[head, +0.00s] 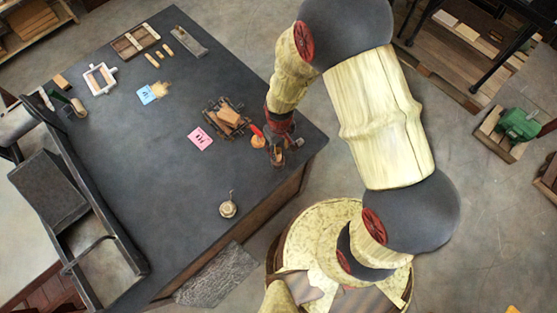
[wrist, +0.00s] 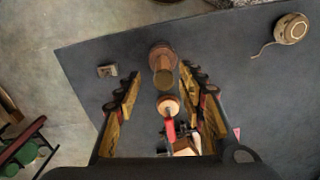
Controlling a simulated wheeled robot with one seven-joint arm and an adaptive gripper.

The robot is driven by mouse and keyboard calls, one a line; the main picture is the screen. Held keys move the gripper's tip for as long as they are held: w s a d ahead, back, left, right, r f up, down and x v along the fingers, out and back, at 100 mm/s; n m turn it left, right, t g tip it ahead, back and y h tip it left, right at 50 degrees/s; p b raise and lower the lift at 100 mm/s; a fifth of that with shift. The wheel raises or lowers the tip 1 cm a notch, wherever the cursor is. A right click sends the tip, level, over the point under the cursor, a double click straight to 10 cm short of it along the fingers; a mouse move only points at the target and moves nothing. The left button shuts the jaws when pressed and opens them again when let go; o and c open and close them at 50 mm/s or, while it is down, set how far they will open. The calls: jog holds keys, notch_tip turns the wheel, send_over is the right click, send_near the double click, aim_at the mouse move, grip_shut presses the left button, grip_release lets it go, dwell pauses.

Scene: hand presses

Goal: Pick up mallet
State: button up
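A brown wooden piece that looks like the mallet (wrist: 162,56) stands near the table corner, its paler end (wrist: 164,78) facing up toward the wrist camera. In the head view it seems to be the brown shape (head: 277,157) just below my gripper (head: 279,139), partly hidden by it. In the wrist view my gripper (wrist: 160,76) is open, with its fingers to the left and right of the paler end. I see no finger contact. A round pale wooden piece (wrist: 168,105) with a red part (wrist: 170,130) lies between the fingers, closer to the palm.
A small block (wrist: 107,70) lies left of the fingers. A large black press (head: 65,190) stands at the left.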

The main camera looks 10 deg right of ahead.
aim_at(278, 158)
jog(key=shift+a+f+p, duration=0.15)
jog(key=shift+f+p, duration=0.1)
jog(key=shift+f, duration=0.85)
jog(key=shift+a+f+p, duration=0.15)
jog(key=shift+f+p, duration=0.05)
jog(key=shift+f, duration=0.9)
jog(key=shift+c, duration=0.2)
grip_shut()
